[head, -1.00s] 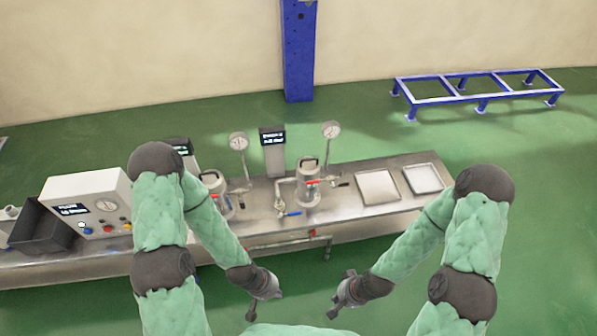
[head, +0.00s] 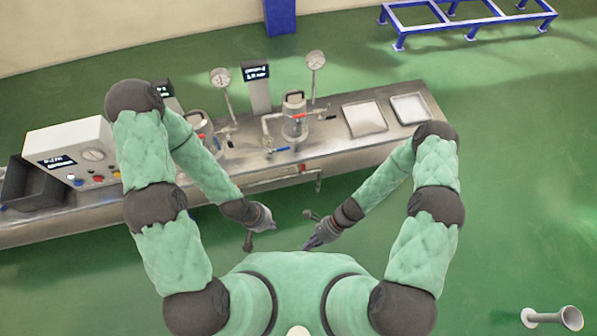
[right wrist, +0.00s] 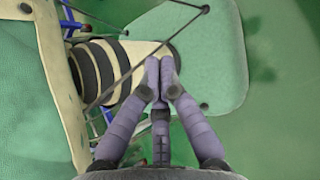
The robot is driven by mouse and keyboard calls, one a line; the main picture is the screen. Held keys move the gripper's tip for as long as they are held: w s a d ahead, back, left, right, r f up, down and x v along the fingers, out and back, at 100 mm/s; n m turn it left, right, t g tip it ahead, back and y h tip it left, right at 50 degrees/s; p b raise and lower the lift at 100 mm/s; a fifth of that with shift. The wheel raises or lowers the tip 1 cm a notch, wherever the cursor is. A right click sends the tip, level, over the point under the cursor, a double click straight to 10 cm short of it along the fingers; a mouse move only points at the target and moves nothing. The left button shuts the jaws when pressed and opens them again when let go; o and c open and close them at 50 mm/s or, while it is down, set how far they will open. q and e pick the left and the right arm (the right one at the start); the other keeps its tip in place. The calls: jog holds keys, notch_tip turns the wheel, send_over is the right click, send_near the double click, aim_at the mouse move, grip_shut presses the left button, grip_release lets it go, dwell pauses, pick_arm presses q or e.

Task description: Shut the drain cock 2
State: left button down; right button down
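Two pressure vessels stand on the steel bench in the head view. The right vessel (head: 295,118) has a red lever (head: 300,116) on it and a low valve with a blue handle (head: 280,149) at its front left. The left vessel (head: 199,128) is partly hidden behind my left arm. I cannot read which station is number 2. My left gripper (head: 262,217) hangs in front of the bench, apart from it; its fingers are too small to judge. My right gripper (head: 322,233) is also off the bench. In the right wrist view its fingertips (right wrist: 160,75) meet with nothing between them.
A control box (head: 73,155) with buttons and a dark bin (head: 28,185) stand at the bench's left. Two pale trays, one on the left (head: 364,118) and one on the right (head: 409,108), lie at its right end. Gauges and displays rise behind the vessels. Green floor lies in front.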

aim_at(303, 167)
jog(key=w+a+f+m+t+y, duration=0.4)
jog(key=w+a+m+t+y, duration=0.4)
jog(key=w+m, duration=0.65)
jog(key=w+d+f+m+t+h, duration=0.2)
jog(key=w+d+m+t+h, duration=0.3)
jog(key=m+t, duration=0.6)
jog(key=w+m, duration=0.2)
jog(key=m, duration=0.3)
jog(key=shift+w+d+f+t+h+p, duration=0.2)
jog(key=shift+w+d+t+h+p, duration=0.1)
jog(key=shift+t+h+p, duration=0.1)
jog(key=shift+w, duration=0.1)
jog(key=b+x, duration=0.3)
jog(key=x, duration=0.7)
jog(key=shift+w+d, duration=0.2)
jog(key=shift+d, duration=0.75)
jog(key=shift+w+d, duration=0.2)
jog(key=shift+d, duration=0.7)
